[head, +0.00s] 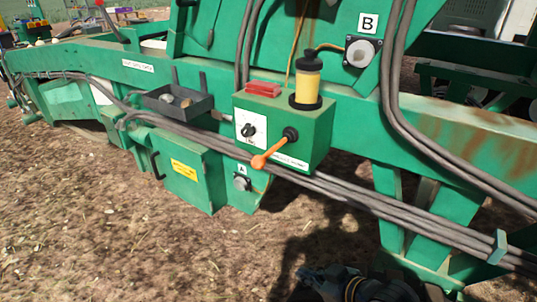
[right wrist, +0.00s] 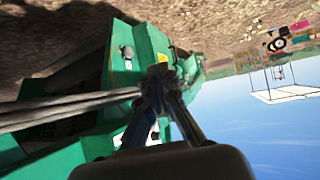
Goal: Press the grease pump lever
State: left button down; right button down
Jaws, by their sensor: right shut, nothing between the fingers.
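The grease pump lever (head: 270,153) is an orange handle on a black pivot, on the front of a green pump box (head: 313,140). It slants down to the left. A yellow grease reservoir (head: 307,84) with black ends stands on the box. My right gripper (head: 318,276) is at the bottom of the head view, below the box and apart from the lever. In the right wrist view its fingers (right wrist: 160,74) come together at the tips, empty. I cannot make out the lever in that view. My left gripper is not in view.
Grey hoses (head: 345,190) run along the green machine frame just below the pump box. A black tray (head: 178,103) with small items sits left of it. A green cabinet (head: 186,172) hangs below. Open soil (head: 120,240) lies in front.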

aim_at(268, 157)
jog(key=w+r+n+t+y, duration=0.1)
jog(key=w+r+n+y, duration=0.1)
jog(key=r, duration=1.1)
jog(key=w+r+n+y, duration=0.3)
jog(key=w+r+y, duration=0.2)
jog(key=r, duration=0.9)
jog(key=shift+w+r+t+p, duration=0.2)
jog(key=shift+r+t+p, duration=0.1)
jog(key=shift+t, duration=0.1)
jog(key=w+a+f+p, duration=0.1)
jog(key=w+a, duration=0.1)
jog(key=w+a+f+p, duration=0.1)
jog(key=w+a+p, duration=0.1)
jog(key=a, duration=0.1)
jog(key=w+a+f+p, duration=0.1)
jog(key=w+a+p, duration=0.1)
jog(key=a, duration=0.1)
jog(key=shift+w+f, duration=0.55)
jog(key=shift+f, duration=0.2)
